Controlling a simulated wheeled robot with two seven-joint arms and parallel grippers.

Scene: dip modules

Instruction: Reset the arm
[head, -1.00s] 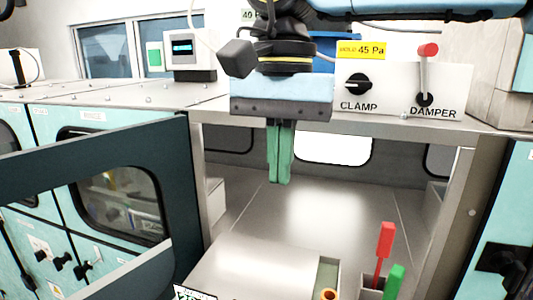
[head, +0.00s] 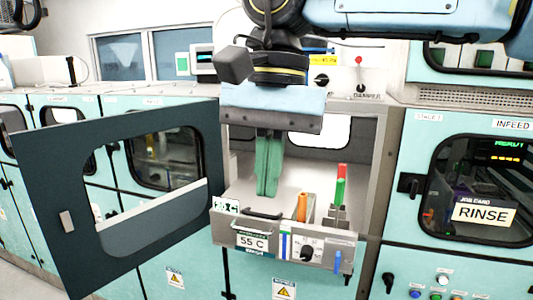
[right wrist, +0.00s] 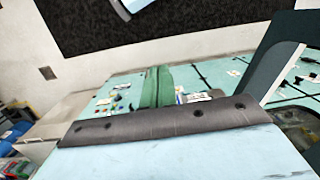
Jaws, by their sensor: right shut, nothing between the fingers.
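My right gripper (head: 268,192) hangs at the end of my right arm, in front of the open chamber of a teal machine, in the head view. Its two green fingers point down and are together, with nothing between them. The green fingers also show in the right wrist view (right wrist: 156,88), above the dark metal edge of the gripper body. My left gripper is not in view.
An open dark door (head: 115,235) with a window swings out on the left. A drawer front labelled 55 C (head: 252,240) lies below the fingers, with an orange tube (head: 302,206) and red and green handles (head: 340,185) behind it. A RINSE module (head: 485,212) stands right.

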